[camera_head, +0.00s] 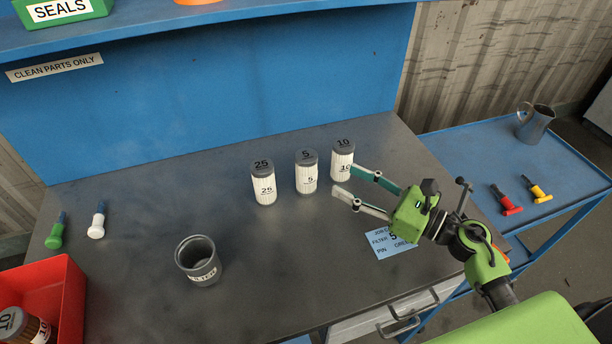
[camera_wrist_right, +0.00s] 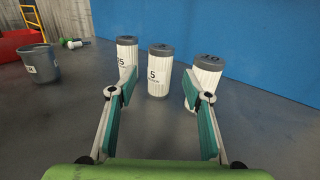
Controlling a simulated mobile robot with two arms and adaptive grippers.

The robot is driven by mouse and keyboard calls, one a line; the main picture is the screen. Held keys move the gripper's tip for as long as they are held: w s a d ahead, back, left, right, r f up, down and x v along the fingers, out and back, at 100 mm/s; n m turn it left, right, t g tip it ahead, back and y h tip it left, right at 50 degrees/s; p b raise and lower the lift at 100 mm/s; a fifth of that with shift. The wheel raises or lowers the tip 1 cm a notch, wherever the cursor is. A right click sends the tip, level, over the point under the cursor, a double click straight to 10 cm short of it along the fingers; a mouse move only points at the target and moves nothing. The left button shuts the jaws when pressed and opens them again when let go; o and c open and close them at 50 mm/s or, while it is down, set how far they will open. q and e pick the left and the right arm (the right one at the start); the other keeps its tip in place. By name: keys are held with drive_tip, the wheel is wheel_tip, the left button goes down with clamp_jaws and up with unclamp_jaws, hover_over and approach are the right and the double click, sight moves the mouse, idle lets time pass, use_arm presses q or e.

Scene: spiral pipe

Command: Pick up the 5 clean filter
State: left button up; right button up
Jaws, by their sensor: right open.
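The clean filter marked 5 (camera_head: 306,172) is a white cylinder with a grey cap, standing upright on the grey bench (camera_head: 290,240) between two similar filters. It also shows in the right wrist view (camera_wrist_right: 160,72), centred beyond the fingertips. The filter marked 25 (camera_head: 264,182) stands to its left and the filter marked 10 (camera_head: 342,160) to its right. My right gripper (camera_head: 342,182) is open and empty, its fingers pointing toward the filters. In the right wrist view one fingertip overlaps the 10 filter; I cannot tell if they touch. My left gripper is not in view.
A grey cup (camera_head: 198,262) stands left of centre. A red bin (camera_head: 62,290) at left holds used-looking filters. A blue card (camera_head: 390,242) lies under my right arm. The blue back panel (camera_head: 220,90) rises behind the filters.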

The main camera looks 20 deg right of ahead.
sight(316, 164)
drive_tip(key=p+x, duration=0.2)
drive_tip(key=x, duration=0.5)
drive_tip(key=shift+w+a+r, duration=0.1)
drive_tip(key=shift+r, duration=0.05)
drive_tip(key=shift+w+a+r+p, duration=0.1)
drive_tip(key=shift+w+a+p, duration=0.2)
drive_tip(key=shift+w+p, duration=0.2)
drive_tip(key=p+x, duration=0.1)
drive_tip(key=x, duration=0.2)
drive_tip(key=shift+w+a+p, duration=0.1)
drive_tip(key=shift+w+p, duration=0.15)
drive_tip(key=shift+p, duration=0.15)
drive_tip(key=shift+w+a+f, duration=0.3)
drive_tip(key=c, duration=0.9)
